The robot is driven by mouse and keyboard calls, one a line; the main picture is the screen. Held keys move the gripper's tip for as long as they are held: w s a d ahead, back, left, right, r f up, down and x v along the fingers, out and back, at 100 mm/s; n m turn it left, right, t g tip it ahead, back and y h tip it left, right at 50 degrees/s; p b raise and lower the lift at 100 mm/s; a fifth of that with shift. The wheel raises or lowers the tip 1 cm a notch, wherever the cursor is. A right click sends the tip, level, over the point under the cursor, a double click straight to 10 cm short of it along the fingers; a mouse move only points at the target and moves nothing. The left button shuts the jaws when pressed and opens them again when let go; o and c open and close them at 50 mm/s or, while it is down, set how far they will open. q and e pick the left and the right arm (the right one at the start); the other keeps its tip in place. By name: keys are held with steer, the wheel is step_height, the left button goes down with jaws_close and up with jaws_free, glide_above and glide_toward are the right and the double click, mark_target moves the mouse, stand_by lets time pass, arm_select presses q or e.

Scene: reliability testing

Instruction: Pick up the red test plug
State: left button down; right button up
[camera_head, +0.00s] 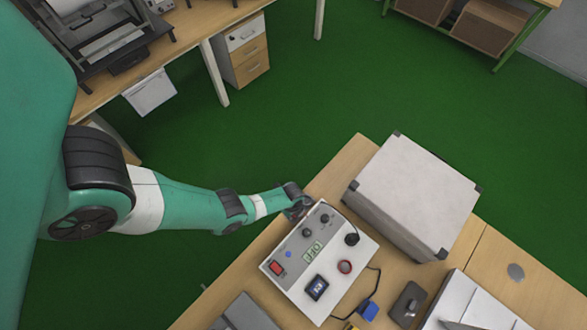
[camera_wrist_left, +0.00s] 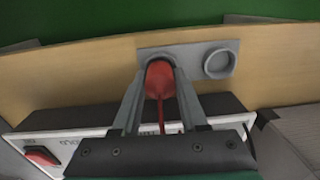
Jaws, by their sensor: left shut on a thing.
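The red test plug (camera_wrist_left: 160,84) shows in the left wrist view between the two fingers of my left gripper (camera_wrist_left: 158,62), with a thin red lead running from it towards the camera. My left gripper is shut on the plug, in front of a grey holder plate (camera_wrist_left: 190,49) with a round, empty-looking ring on its right. I cannot tell whether the plug still sits in the holder. In the head view my left gripper (camera_head: 300,210) is at the top left corner of the white test box (camera_head: 312,272), and the plug is hidden. My right gripper is not in view.
The test box has knobs, a display and a red switch (camera_head: 277,268). A large grey case (camera_head: 415,190) stands to its right on the wooden table (camera_head: 340,165). A dark cable and a blue connector (camera_head: 368,310) lie near the box. Green floor surrounds the table.

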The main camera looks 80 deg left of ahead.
arm_select(q)
steer(key=shift+r, duration=0.1)
step_height(320, 180, up, 4)
steer(key=p, duration=0.4)
steer(key=shift+s+d+r+p, duration=0.1)
steer(key=shift+r+p, duration=0.05)
steer(key=shift+p, duration=0.15)
steer(key=s+d+r+p, duration=0.8)
steer(key=s+d+p, duration=0.1)
steer(key=d+p, duration=0.1)
steer(key=shift+d+r, duration=0.2)
